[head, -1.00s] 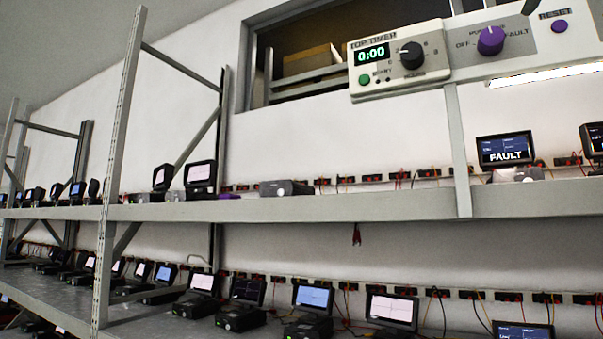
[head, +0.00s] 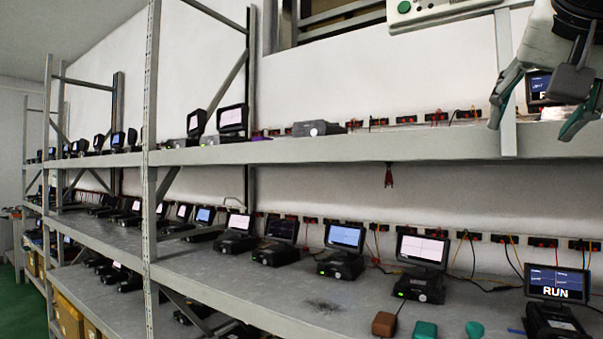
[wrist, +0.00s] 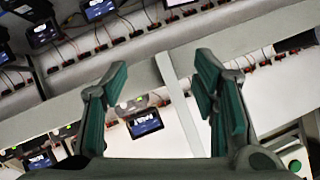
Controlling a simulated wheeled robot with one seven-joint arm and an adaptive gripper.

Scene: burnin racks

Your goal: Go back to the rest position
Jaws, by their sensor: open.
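My gripper (head: 540,105) is at the upper right of the head view, in front of the upper shelf. Its two teal-padded fingers are spread apart. In the wrist view, my gripper (wrist: 163,95) shows open with nothing between the fingertips but the shelf and wall beyond. A device with a dark screen (wrist: 145,123) shows behind the gap between the fingers, further off. In the head view one finger partly hides a screen (head: 538,88) on the upper shelf.
The upper shelf (head: 400,150) and lower shelf (head: 290,295) carry several small monitors. A steel post (head: 150,130) stands at left. A unit reading RUN (head: 556,290) sits at lower right, near brown and teal blocks (head: 424,330). A timer panel (head: 440,10) is partly cut off above.

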